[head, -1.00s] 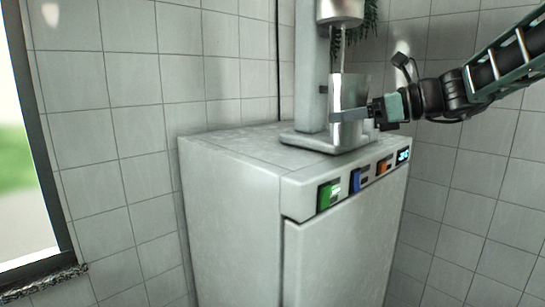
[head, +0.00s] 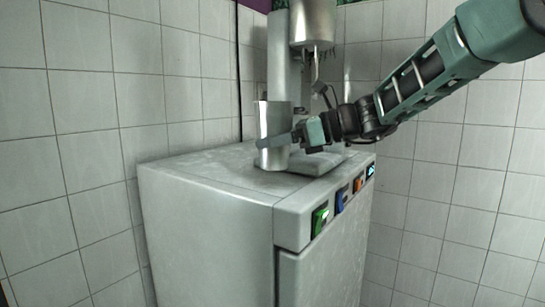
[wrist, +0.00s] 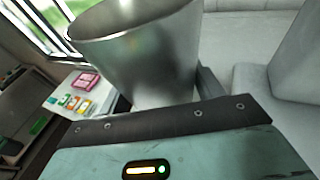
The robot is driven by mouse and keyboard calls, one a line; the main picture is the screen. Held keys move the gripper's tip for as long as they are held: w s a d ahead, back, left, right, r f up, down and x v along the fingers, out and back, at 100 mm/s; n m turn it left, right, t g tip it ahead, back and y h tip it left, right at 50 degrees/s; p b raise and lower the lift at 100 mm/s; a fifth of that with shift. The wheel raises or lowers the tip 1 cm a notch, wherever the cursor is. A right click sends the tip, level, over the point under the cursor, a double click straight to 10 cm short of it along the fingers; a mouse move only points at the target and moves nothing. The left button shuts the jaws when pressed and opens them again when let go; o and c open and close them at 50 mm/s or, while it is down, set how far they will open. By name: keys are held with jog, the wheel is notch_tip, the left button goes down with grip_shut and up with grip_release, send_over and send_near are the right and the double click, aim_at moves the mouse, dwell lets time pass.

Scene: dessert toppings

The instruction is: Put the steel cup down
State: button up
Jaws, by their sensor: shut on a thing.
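The steel cup (head: 273,120) is upright at the front left of the drink mixer (head: 279,52), clear of its spindle. My gripper (head: 277,142) is shut around the cup's lower half, reaching in from the right. The cup's bottom is at or just above the top of the grey cabinet (head: 205,167); I cannot tell if it touches. In the wrist view the cup (wrist: 145,50) fills the top middle, its open rim tilted in the picture. One finger (wrist: 210,84) shows at its right side; the other is hidden.
The mixer's base (head: 325,170) stands right of the cup, and its motor head (head: 313,25) hangs above right. The cabinet top is bare to the left. Green, blue and orange switches line its front edge. A white table (wrist: 68,100) with small coloured items shows in the wrist view.

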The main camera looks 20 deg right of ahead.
aim_at(276, 155)
jog(key=shift+f, duration=1.85)
jog(key=shift+f, duration=0.15)
jog(key=o, duration=1.3)
jog(key=shift+d+r, duration=0.1)
jog(key=shift+r, duration=0.1)
jog(key=b+v, duration=0.2)
jog(key=v, duration=1)
jog(key=shift+f, duration=0.1)
